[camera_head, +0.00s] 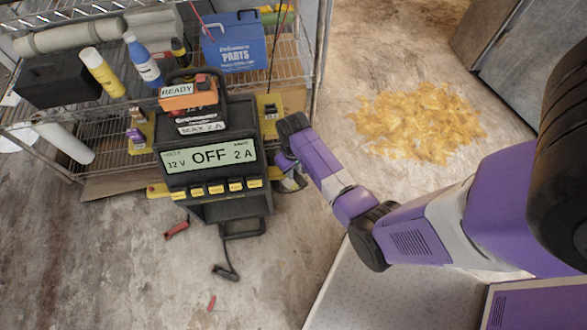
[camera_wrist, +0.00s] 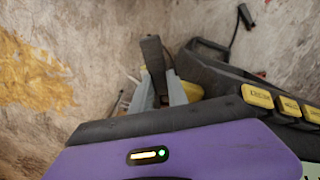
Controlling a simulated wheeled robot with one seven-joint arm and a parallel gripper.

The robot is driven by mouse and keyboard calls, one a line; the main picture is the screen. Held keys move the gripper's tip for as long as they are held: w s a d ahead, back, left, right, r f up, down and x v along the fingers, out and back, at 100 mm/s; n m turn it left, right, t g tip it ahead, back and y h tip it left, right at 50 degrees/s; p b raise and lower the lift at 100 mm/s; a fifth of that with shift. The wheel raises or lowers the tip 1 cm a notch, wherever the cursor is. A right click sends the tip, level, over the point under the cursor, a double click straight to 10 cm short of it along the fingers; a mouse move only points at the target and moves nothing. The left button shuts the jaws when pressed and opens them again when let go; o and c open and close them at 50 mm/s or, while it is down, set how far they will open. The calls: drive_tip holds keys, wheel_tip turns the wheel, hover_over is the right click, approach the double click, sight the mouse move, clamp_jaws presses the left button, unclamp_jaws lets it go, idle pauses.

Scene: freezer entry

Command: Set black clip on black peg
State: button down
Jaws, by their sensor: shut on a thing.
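My gripper (camera_head: 289,178) is low beside the right side of the black charger (camera_head: 215,213), in front of the shelf. In the wrist view my grey fingers (camera_wrist: 162,92) are closed around a dark upright piece (camera_wrist: 152,54); I cannot tell what it is. A black clip (camera_head: 224,272) lies on the floor in front of the charger, on a cable; it also shows in the wrist view (camera_wrist: 245,16), apart from my gripper. A yellow holder (camera_head: 270,128) with a small black part stands behind my gripper; I cannot tell if that part is the black peg.
The charger display (camera_head: 210,156) reads OFF, 12 V, 2 A. A red clip (camera_head: 177,230) lies on the floor. The wire shelf (camera_head: 292,70) carries bottles and a blue parts box (camera_head: 236,45). Yellow debris (camera_head: 420,120) covers floor at right. Front left floor is mostly clear.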

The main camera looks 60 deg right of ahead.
drive_tip(key=shift+f, duration=0.1)
drive_tip(key=c, duration=1.2)
unclamp_jaws()
wheel_tip(320, 180, up, 8)
drive_tip(key=shift+f+p, duration=0.1)
drive_tip(key=shift+p, duration=0.8)
